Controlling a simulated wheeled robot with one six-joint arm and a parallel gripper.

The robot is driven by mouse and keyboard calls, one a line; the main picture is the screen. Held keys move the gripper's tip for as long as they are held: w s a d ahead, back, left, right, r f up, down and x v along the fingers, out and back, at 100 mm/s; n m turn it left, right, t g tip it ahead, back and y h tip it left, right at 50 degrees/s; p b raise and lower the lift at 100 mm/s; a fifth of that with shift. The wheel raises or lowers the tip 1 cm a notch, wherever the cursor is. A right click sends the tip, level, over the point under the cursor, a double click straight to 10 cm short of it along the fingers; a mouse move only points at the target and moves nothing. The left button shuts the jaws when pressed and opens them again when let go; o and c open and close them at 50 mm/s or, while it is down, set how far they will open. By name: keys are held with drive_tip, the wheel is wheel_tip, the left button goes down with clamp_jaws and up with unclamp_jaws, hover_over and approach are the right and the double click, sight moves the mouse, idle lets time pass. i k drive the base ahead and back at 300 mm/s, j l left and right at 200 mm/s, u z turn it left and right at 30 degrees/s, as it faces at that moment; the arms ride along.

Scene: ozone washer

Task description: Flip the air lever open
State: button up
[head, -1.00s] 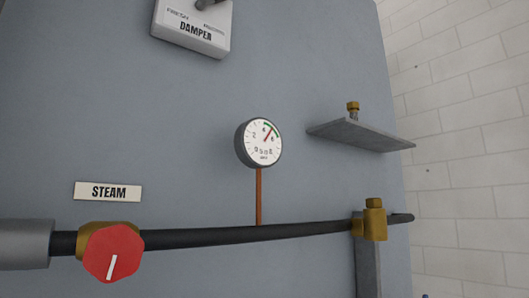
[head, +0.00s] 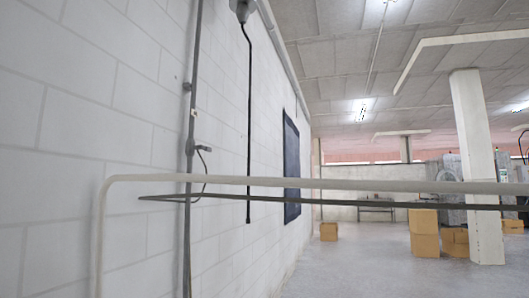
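No air lever shows in the head view now. My gripper is not in view either. The view is of a white block wall on the left and a long hall on the right.
A pale railing (head: 330,183) with a dark bar (head: 350,200) below it crosses the foreground. Conduit (head: 190,130) and a hanging black cable (head: 249,120) run down the wall (head: 60,120). Cardboard boxes (head: 424,232) stand by a white pillar (head: 474,150). The grey floor (head: 350,265) between is open.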

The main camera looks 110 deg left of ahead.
sight(199, 147)
drive_tip(key=u, duration=3.7)
drive_tip(key=i+l+u, duration=0.25)
drive_tip(key=l, duration=0.25)
drive_tip(key=l+u, duration=0.25)
drive_tip(key=l, duration=0.25)
drive_tip(key=i, duration=0.35)
drive_tip(key=i+l+u, duration=0.1)
drive_tip(key=i+l, duration=0.15)
drive_tip(key=i+l+u, duration=0.1)
drive_tip(key=l, duration=0.3)
drive_tip(key=i, duration=0.1)
